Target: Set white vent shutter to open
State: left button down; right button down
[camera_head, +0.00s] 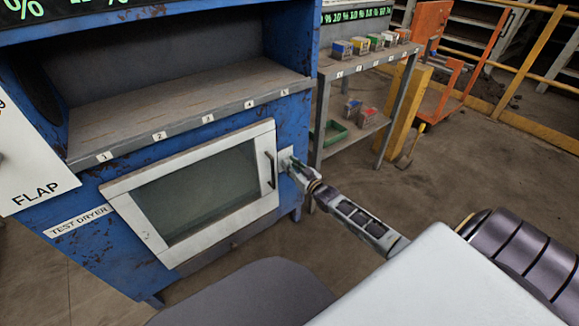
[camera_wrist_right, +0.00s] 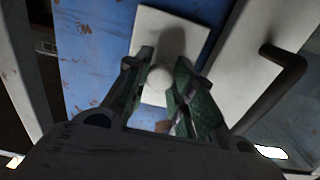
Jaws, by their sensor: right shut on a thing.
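A small white plate (camera_wrist_right: 190,35) is on the blue front of the test dryer, beside the white-framed door; I take it for the vent shutter's plate. A round white knob (camera_wrist_right: 159,78) stands out from it. My right gripper (camera_wrist_right: 165,90) is shut on this knob, with a green finger pad on each side. In the head view my right gripper (camera_head: 292,165) reaches the dryer's right front edge. There it mostly covers the plate (camera_head: 284,154) and hides the knob. I cannot tell the shutter's position. My left gripper is not in view.
The dryer door (camera_head: 121,194) is shut, with a dark handle (camera_head: 270,169) close to my right gripper. A white FLAP panel (camera_head: 35,170) is at the far left. A shelf (camera_head: 375,60) with small boxes stands behind. Open floor (camera_head: 460,165) lies to the right.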

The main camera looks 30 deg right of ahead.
jog(key=d, duration=0.7)
jog(key=shift+w+b, duration=0.25)
jog(key=shift+b, duration=0.1)
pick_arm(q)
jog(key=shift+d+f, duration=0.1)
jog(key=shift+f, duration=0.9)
pick_arm(e)
jog(key=shift+d, duration=0.4)
jog(key=c, duration=1.2)
grip_release()
jog(key=shift+d, duration=0.1)
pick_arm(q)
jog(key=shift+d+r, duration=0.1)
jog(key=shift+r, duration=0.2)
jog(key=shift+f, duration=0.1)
pick_arm(e)
jog(key=shift+s, duration=0.15)
jog(key=shift+s, duration=0.35)
jog(key=shift+s+d, duration=0.2)
jog(key=shift+s, duration=2.55)
jog(key=shift+s+d, duration=0.2)
jog(key=shift+s, duration=2.5)
